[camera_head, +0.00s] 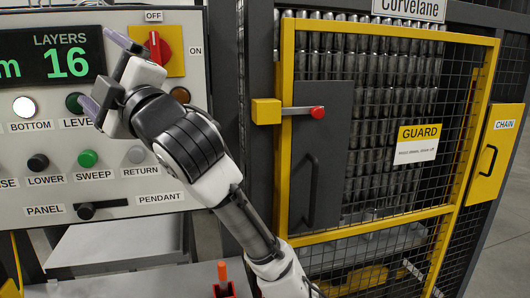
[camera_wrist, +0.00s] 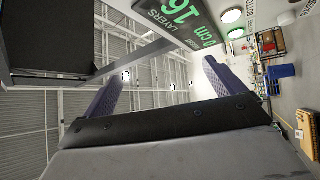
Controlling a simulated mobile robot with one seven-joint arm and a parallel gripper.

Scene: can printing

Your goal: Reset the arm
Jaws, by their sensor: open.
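My arm reaches up from the bottom middle in the head view, in front of the control panel (camera_head: 125,190). My gripper (camera_head: 104,70) is open and empty, with its purple fingers apart, close before the panel between the LAYERS display (camera_head: 50,55) and the red rotary switch (camera_head: 157,49). In the wrist view the two purple fingers (camera_wrist: 157,88) stand apart with nothing between them. The display (camera_wrist: 185,22), reading 16, shows beyond them at the top. Whether a finger touches the panel cannot be told.
The panel carries a lit white BOTTOM button (camera_head: 25,107), a green SWEEP button (camera_head: 87,159) and a PANEL/PENDANT slider (camera_head: 86,211). On the right stands a yellow-framed guard door (camera_head: 287,180) with a red-knobbed latch (camera_head: 317,112), before stacked cans (camera_head: 385,95). A yellow CHAIN box (camera_head: 494,155) is far right.

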